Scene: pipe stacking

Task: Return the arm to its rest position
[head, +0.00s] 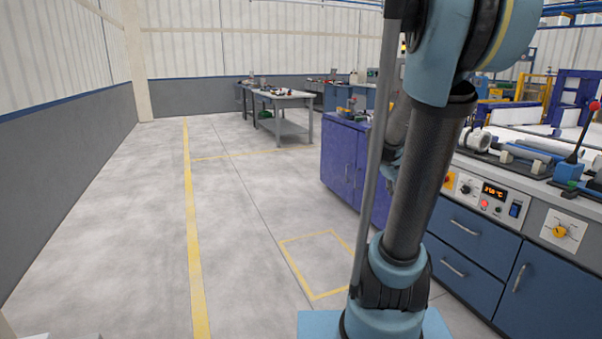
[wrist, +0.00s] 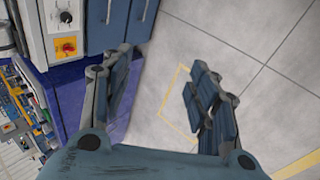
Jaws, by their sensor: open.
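My gripper (wrist: 158,95) shows in the wrist view, with its two fingers spread apart and nothing between them. It hangs over the floor beside the blue cabinets. In the head view my arm rises in front of the camera at the right and bends over at the top. A white pipe fitting (head: 476,140) and pale pipes (head: 538,146) lie on the workbench at the right, apart from my gripper.
The workbench (head: 497,265) with blue drawers and a control panel (head: 490,196) stands close on the right. A purple cabinet (head: 345,165) stands behind my arm. A table (head: 282,103) is further back. The floor (head: 105,210) at the left is clear.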

